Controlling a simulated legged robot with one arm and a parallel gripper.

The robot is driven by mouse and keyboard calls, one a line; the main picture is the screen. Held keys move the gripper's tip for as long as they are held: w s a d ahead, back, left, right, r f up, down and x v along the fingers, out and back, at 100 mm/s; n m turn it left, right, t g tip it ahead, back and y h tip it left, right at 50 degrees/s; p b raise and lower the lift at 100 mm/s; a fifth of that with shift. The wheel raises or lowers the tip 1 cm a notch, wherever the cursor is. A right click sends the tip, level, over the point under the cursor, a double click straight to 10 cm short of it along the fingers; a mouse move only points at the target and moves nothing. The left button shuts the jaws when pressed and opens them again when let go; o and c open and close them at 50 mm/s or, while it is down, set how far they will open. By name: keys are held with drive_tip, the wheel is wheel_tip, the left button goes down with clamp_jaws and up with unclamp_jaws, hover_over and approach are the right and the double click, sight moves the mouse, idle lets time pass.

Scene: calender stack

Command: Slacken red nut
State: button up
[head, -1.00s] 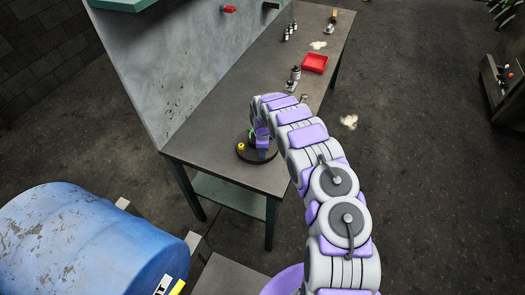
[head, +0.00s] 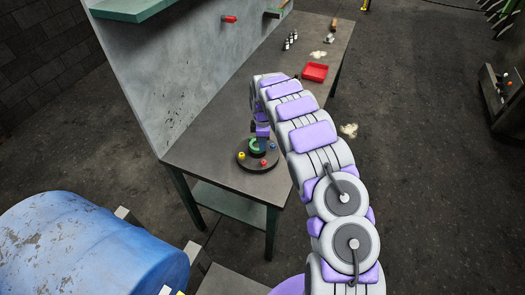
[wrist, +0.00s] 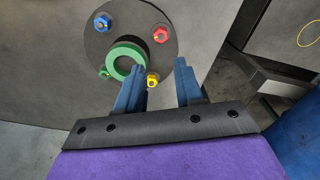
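A dark round disc (head: 247,165) lies on the grey workbench and carries coloured nuts around a green ring (wrist: 116,50). The red nut (wrist: 160,35) sits on the disc, at its upper right in the wrist view; it also shows small in the head view (head: 263,162). A blue nut (wrist: 102,23), a yellow nut (wrist: 152,80) and a green nut (wrist: 104,73) sit on the same disc. My gripper (wrist: 158,65) is open and empty above the disc. Its blue fingers are apart, with the yellow nut showing between them and the red nut beyond their tips.
The workbench (head: 215,125) has a grey back panel (head: 180,75) along its left. A red tray (head: 315,71) and small bottles stand farther back on it. The bench around the disc is mostly clear.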

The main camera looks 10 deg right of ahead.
wheel_tip(320, 180, up, 5)
drive_tip(key=shift+r, duration=0.15)
drive_tip(key=shift+s, duration=0.1)
idle(0.5)
drive_tip(key=s+d+r+m+b, duration=0.1)
drive_tip(key=s+r+m+b, duration=0.2)
drive_tip(key=s, duration=0.5)
drive_tip(key=s+d+r+m+g+h+b, duration=0.1)
drive_tip(key=s+d+r+m, duration=0.15)
drive_tip(key=s+r, duration=0.45)
drive_tip(key=s+r+m+b, duration=0.2)
drive_tip(key=s+r+m, duration=0.15)
drive_tip(key=s, duration=0.55)
drive_tip(key=s+a+f+m+b, duration=0.1)
drive_tip(key=s+f+m+b, duration=0.1)
drive_tip(key=s, duration=1.1)
drive_tip(key=s+a+f+m+y+b, duration=0.1)
drive_tip(key=s+a+f+m+b, duration=0.1)
drive_tip(key=s, duration=1.2)
drive_tip(key=m+b, duration=0.1)
drive_tip(key=m, duration=0.1)
drive_tip(key=shift+s+a+f+m+g, duration=0.15)
drive_tip(key=shift+s+f+m+g, duration=0.15)
drive_tip(key=shift+f+g, duration=0.1)
